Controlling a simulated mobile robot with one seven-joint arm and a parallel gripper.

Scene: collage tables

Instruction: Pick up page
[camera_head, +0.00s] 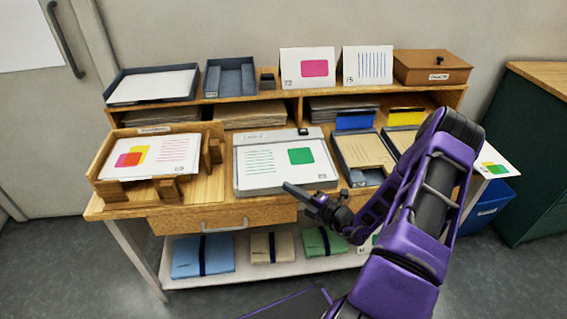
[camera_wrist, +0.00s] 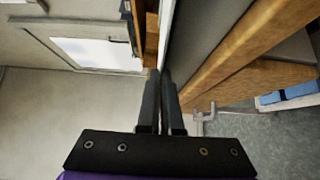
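Several printed pages are in view, and I cannot tell which one the task means. A white page (camera_head: 272,163) with green lines and a green square lies on a grey board (camera_head: 236,185) at the middle of the desk. My gripper (camera_head: 287,187) is at the front edge of this board, its fingers pointing left along it. In the wrist view the two dark fingers (camera_wrist: 161,75) are close together with a narrow gap, lined up with a thin pale edge. Whether they grip paper is unclear.
Another page (camera_head: 150,156) lies in a wooden tray (camera_head: 97,180) at left. Pages with a pink shape (camera_head: 315,68) and blue lines (camera_head: 368,66) stand on the upper shelf. Kraft pads with blue (camera_head: 354,121) and yellow (camera_head: 406,117) parts are at right. Folders (camera_head: 203,257) lie below.

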